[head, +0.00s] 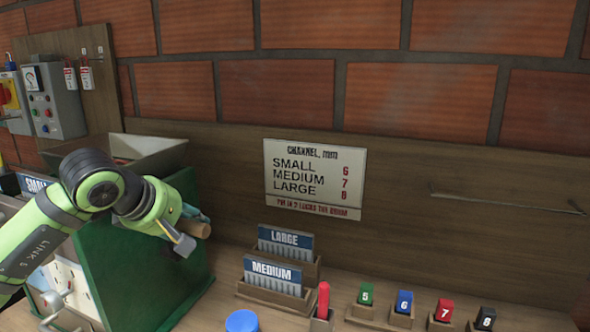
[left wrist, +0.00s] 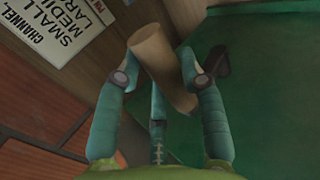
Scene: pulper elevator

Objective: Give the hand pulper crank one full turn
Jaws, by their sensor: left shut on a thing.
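The hand pulper has a green body (head: 150,265) with a grey hopper (head: 165,158) on top, at the left of the head view. Its crank has a brown wooden grip (head: 197,229) and a short metal arm (head: 183,246). My left gripper (head: 190,220) is at the pulper's right side, shut on the wooden grip. In the left wrist view the grip (left wrist: 158,55) lies between the teal fingers of the gripper (left wrist: 165,80), in front of the green panel (left wrist: 270,90). My arm hides part of the pulper. My right gripper is not in view.
A sign (head: 315,180) hangs on the back board. Card holders marked LARGE (head: 285,241) and MEDIUM (head: 272,273), a blue round lid (head: 242,321), a red-handled tool (head: 323,300) and several numbered blocks (head: 404,301) stand right of the pulper. A control box (head: 55,100) is at far left.

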